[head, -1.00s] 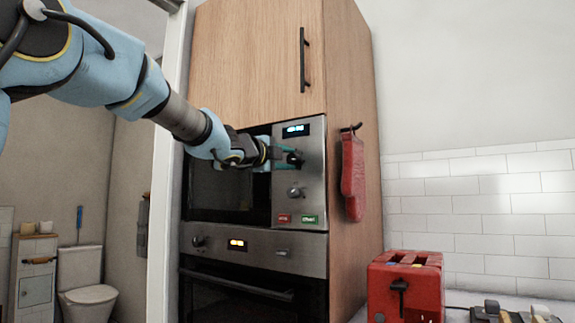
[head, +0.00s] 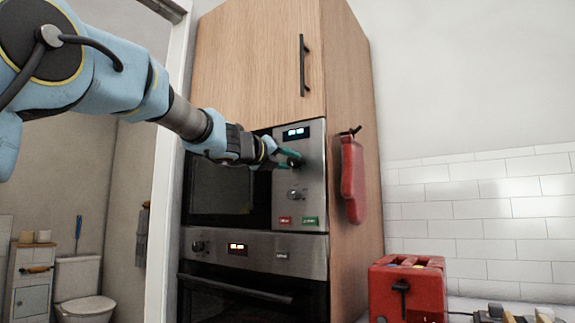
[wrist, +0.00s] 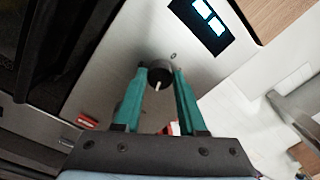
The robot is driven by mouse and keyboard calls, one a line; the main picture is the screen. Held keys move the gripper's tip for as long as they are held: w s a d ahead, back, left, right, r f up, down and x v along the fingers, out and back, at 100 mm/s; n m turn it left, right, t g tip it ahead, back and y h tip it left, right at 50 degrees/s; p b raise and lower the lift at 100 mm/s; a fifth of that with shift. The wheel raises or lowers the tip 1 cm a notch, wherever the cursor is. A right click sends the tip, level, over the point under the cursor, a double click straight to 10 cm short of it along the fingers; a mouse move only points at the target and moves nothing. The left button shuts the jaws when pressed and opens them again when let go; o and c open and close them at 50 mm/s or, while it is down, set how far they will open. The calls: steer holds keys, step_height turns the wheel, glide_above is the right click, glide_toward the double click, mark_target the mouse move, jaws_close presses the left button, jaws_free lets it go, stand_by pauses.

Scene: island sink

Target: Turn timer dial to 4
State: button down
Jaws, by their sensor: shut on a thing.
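The microwave's steel control panel (head: 313,180) is at the right of the upper appliance in the head view. The timer dial, a dark round knob (wrist: 160,74) below the display, shows between my green fingertips in the wrist view. It bears a pale pointer line; the numbers around it cannot be read. My gripper (head: 297,160) reaches the panel from the left and is shut on this knob, one finger on each side (wrist: 161,72). In the head view the fingers partly hide it. A second, lower knob (head: 297,194) stands free below it.
The lit display (head: 296,133) is above the gripped knob. A red button (head: 285,221) and a green button (head: 309,221) are below. A red mitt (head: 353,180) hangs on the cabinet's side. An oven (head: 250,255) is underneath; a red toaster (head: 408,288) stands at right.

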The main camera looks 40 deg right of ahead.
steer(key=m+b, duration=0.1)
steer(key=m, duration=0.3)
steer(key=shift+f+m, duration=0.15)
steer(key=shift+m, duration=0.25)
steer(key=shift+m+b, duration=0.75)
steer(key=shift+m, duration=1.05)
steer(key=shift+c, duration=2.4)
jaws_free()
steer(key=b+v, duration=0.2)
steer(key=v, duration=0.8)
steer(key=shift+a+r+b, duration=0.3)
steer(key=shift+a+b, duration=0.05)
steer(key=shift+b, duration=0.05)
steer(key=shift+s, duration=0.1)
